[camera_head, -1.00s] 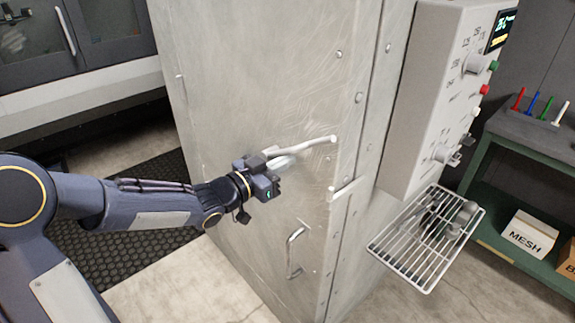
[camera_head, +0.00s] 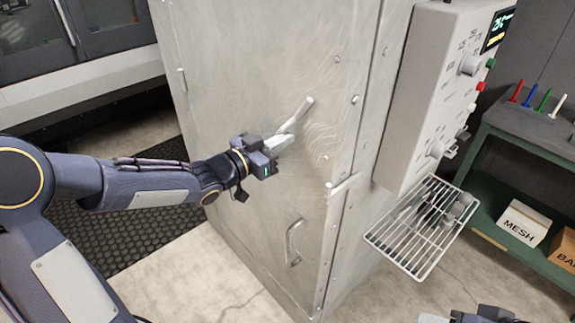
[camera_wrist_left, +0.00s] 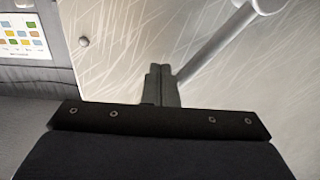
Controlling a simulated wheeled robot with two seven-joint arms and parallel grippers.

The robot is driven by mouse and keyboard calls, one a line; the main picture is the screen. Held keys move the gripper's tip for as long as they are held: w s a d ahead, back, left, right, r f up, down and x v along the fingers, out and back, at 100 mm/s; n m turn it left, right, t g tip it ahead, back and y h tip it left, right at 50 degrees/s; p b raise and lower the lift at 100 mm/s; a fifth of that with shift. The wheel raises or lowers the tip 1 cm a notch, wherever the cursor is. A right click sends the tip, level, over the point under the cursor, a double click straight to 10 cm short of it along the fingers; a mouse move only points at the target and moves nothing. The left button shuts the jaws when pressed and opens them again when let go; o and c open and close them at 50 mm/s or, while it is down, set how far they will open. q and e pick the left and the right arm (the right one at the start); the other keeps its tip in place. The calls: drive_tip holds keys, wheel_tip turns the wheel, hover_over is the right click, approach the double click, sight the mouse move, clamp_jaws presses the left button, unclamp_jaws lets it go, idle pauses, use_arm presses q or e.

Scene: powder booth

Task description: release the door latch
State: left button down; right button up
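The door latch (camera_head: 302,111) is a pale lever on the front of the grey metal booth door (camera_head: 240,65). It slants up to the right, with its rounded end at the top. My left gripper (camera_head: 287,140) is at the lever's lower end, its fingers close together on it. In the left wrist view the fingers (camera_wrist_left: 162,84) are nearly touching and hide the lever's near end; the lever (camera_wrist_left: 215,45) runs up right to a round cap. Part of my right gripper (camera_head: 435,318) shows at the bottom edge; its opening cannot be made out.
A fixed D-shaped pull handle (camera_head: 292,241) sits lower on the door. A control box (camera_head: 430,100) and a wire rack (camera_head: 415,235) stick out at the right. A green shelf (camera_head: 490,210) holds boxes. Open floor lies at the front left.

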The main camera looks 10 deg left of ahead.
use_arm(q)
drive_tip(key=w+a+r+p, duration=0.2)
drive_tip(key=a+r+p, duration=0.1)
drive_tip(key=shift+w+a, duration=0.2)
drive_tip(key=shift+w, duration=0.1)
drive_tip(key=shift+f, duration=0.1)
drive_tip(key=shift+s, duration=0.1)
drive_tip(key=s+d+v, duration=0.1)
drive_tip(key=v, duration=0.9)
drive_tip(key=shift+d, duration=0.3)
idle(0.5)
